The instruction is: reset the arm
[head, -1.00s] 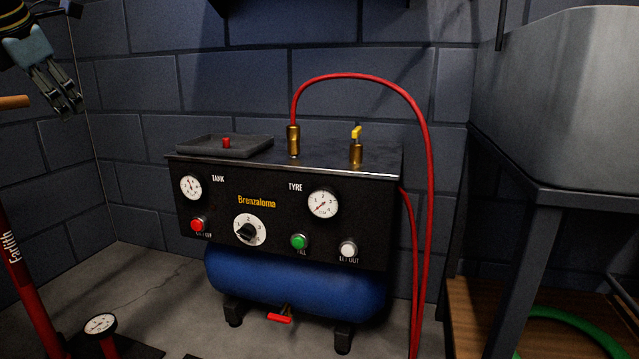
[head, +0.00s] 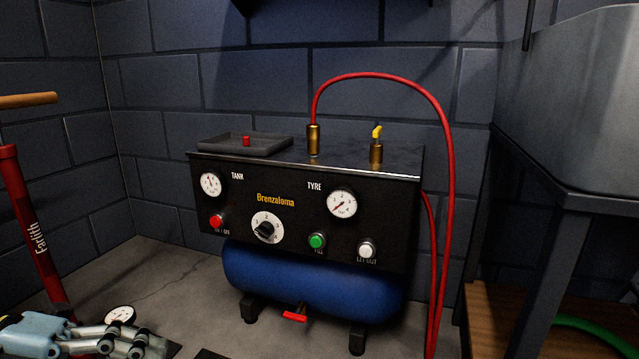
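My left gripper (head: 135,341) is low at the bottom left, pointing right, in front of the floor pump's base. Its fingers lie close together in the picture, and I cannot tell whether they are open or shut. No object shows clearly between them. It is well apart from the compressor (head: 290,215), which stands against the wall. My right gripper is not in view.
A red floor pump (head: 32,225) with a wooden handle stands at left, its gauge (head: 120,314) low beside my gripper. A red hose (head: 447,180) loops right of the compressor. A grey tray (head: 262,146) lies on top. A grey basin (head: 580,110) fills the right.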

